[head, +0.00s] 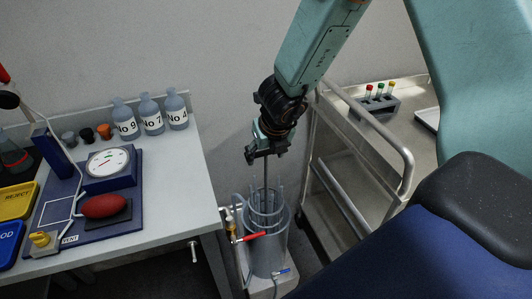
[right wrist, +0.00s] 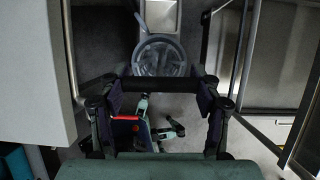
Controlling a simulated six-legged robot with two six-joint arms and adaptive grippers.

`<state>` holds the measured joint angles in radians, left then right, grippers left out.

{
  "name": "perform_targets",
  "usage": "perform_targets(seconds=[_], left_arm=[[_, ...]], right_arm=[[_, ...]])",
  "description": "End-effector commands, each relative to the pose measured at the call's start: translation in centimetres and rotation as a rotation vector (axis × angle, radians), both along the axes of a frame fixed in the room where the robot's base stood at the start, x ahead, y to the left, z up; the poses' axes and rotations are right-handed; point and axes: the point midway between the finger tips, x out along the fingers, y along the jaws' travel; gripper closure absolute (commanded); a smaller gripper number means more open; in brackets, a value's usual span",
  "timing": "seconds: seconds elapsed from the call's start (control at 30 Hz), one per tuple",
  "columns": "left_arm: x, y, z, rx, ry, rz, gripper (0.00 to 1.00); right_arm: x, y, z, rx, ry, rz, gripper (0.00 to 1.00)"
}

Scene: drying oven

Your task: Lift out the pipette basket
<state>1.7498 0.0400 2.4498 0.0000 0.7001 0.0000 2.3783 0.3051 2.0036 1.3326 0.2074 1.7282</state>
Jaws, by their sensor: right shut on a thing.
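The pipette basket (head: 266,201) shows as thin upright bars with a tall central rod, standing in the open top of a grey cylindrical vessel (head: 268,251). The lower part of the basket is hidden by the vessel wall. My right gripper (head: 264,153) is above the vessel, shut on the top of the basket's rod. In the right wrist view a dark handle bar (right wrist: 160,85) spans between the two fingers, and the round vessel (right wrist: 160,57) lies beyond it. My left gripper is in neither view.
A bench (head: 178,192) with bottles (head: 151,114), a dial gauge (head: 109,163) and trays stands left of the vessel.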

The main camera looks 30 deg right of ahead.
Motion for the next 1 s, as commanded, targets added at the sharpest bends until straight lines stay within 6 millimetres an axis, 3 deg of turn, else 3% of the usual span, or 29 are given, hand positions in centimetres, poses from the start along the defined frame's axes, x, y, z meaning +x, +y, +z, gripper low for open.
perform_targets(seconds=[1.0], left_arm=[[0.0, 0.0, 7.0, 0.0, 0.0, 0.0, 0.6]], right_arm=[[0.1, 0.0, 7.3, 0.0, -0.002, -0.001, 0.84]])
